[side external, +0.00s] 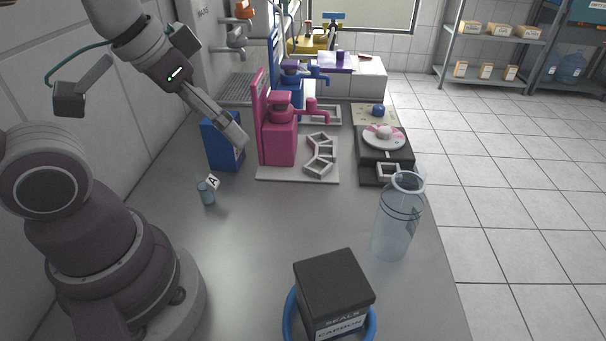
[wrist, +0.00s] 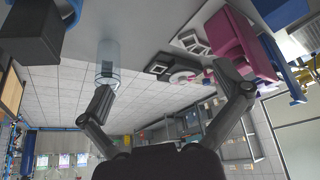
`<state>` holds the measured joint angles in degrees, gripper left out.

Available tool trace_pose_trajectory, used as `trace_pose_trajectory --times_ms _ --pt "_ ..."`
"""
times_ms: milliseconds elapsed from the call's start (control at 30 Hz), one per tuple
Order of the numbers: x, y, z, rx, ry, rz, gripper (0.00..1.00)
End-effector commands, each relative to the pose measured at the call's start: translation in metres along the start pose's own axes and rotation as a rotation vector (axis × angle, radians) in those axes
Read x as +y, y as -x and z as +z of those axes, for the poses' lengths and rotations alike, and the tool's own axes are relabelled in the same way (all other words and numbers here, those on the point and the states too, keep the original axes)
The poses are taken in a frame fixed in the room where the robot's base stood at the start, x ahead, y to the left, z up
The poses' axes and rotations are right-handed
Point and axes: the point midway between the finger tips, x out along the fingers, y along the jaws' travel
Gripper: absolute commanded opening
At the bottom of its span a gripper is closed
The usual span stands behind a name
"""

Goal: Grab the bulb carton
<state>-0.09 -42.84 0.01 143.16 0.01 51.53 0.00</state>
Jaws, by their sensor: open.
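I cannot read a bulb label on any carton. A black box (side external: 335,287) marked SEALS and CARBON stands at the front of the bench, with a blue ring (side external: 290,318) around its base. A dark box shows at the upper left of the wrist view (wrist: 37,32), apart from my fingers. Small tan cartons (side external: 499,31) sit on the back shelves, their labels too small to read. My gripper (side external: 236,136) is raised over the bench near a blue holder (side external: 218,150). In the wrist view my gripper (wrist: 165,82) is open, its fingers wide apart with nothing between them.
A clear glass jar (side external: 398,222) stands near the bench's right edge. A pink press (side external: 280,135) on a pale base stands mid-bench, with a black scale (side external: 370,171) right of it. A small vial (side external: 207,194) with an A tag stands left. The bench centre (side external: 270,225) is clear.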

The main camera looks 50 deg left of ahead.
Motion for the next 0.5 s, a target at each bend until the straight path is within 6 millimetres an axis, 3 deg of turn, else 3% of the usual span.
trace_pose_trajectory --times_ms 67,167,300,400,500 --pt "-0.007 -0.003 -0.006 -0.010 0.039 -0.015 0.98" --pt "-0.037 -0.015 -0.027 -0.035 0.177 -0.071 0.98" --pt "-0.107 -0.042 -0.047 -0.065 0.416 -0.181 0.98" --pt "-0.154 -0.059 -0.044 -0.082 0.543 -0.247 0.98" --pt "-0.183 -0.069 -0.037 -0.092 0.615 -0.288 0.98"
